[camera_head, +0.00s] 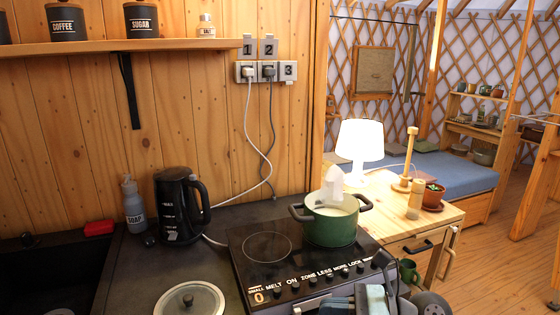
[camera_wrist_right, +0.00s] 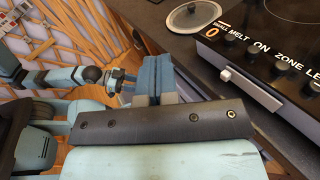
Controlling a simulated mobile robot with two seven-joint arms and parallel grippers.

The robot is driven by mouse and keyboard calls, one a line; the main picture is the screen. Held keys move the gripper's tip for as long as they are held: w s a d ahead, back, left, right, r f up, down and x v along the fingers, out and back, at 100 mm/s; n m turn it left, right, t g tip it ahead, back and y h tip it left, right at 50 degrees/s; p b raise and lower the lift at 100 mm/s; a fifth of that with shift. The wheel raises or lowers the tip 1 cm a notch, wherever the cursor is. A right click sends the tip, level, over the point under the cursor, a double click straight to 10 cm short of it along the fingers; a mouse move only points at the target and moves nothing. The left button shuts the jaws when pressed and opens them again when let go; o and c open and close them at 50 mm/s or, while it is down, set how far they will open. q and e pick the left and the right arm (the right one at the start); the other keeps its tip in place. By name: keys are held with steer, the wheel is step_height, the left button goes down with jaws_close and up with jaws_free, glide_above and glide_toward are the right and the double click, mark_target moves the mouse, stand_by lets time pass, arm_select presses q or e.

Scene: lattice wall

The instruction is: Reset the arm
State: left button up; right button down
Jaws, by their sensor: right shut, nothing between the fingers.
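My right gripper (camera_head: 374,299) is low in the head view, at the front edge of the cooktop, partly cut off by the frame's bottom. In the right wrist view its blue fingers (camera_wrist_right: 155,68) are together, with nothing between them. They are beside the cooktop front and apart from the pot. Another of my arms shows at the left of the wrist view, and its end (camera_wrist_right: 120,82) is small and partly hidden behind the right fingers. I cannot tell whether it is open or shut.
A green pot (camera_head: 330,226) stands on the black cooktop (camera_head: 262,270), with a white object in it. A glass lid (camera_head: 190,299) lies on the counter at left. A kettle (camera_head: 179,208) and soap bottle (camera_head: 133,206) stand behind. A lamp (camera_head: 359,145) stands at right.

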steer(key=s+d+f+m+t+h, duration=0.1)
steer(key=d+f+m+t+h, duration=0.25)
steer(key=m, duration=0.75)
steer(key=s+d+f+m+t+h, duration=0.15)
steer(key=f+m+t, duration=0.35)
steer(key=m, duration=0.6)
steer(key=s+d+f+m+t+h, duration=0.1)
steer(key=d+f+m+t+h, duration=0.15)
steer(key=m+t, duration=0.6)
steer(key=s+d+f+m+g+h, duration=0.1)
steer(key=s+f+m+g+h, duration=0.3)
steer(key=s+f+m, duration=0.45)
steer(key=s+d+f+m+g+h, duration=0.1)
steer(key=s+f+m+g+h, duration=0.1)
steer(key=s+f+m+g, duration=0.6)
arm_select(q)
step_height(320, 180, up, 13)
steer(key=p, duration=1.5)
steer(key=shift+s+a+m, duration=0.25)
steer(key=shift+s+m, duration=0.05)
steer(key=shift+s, duration=0.15)
arm_select(e)
step_height(320, 180, up, 10)
steer(key=w+d+t, duration=0.1)
steer(key=w+t, duration=0.1)
steer(key=shift+d+r+t, duration=0.15)
steer(key=shift+t, duration=0.25)
steer(key=shift+w, duration=0.1)
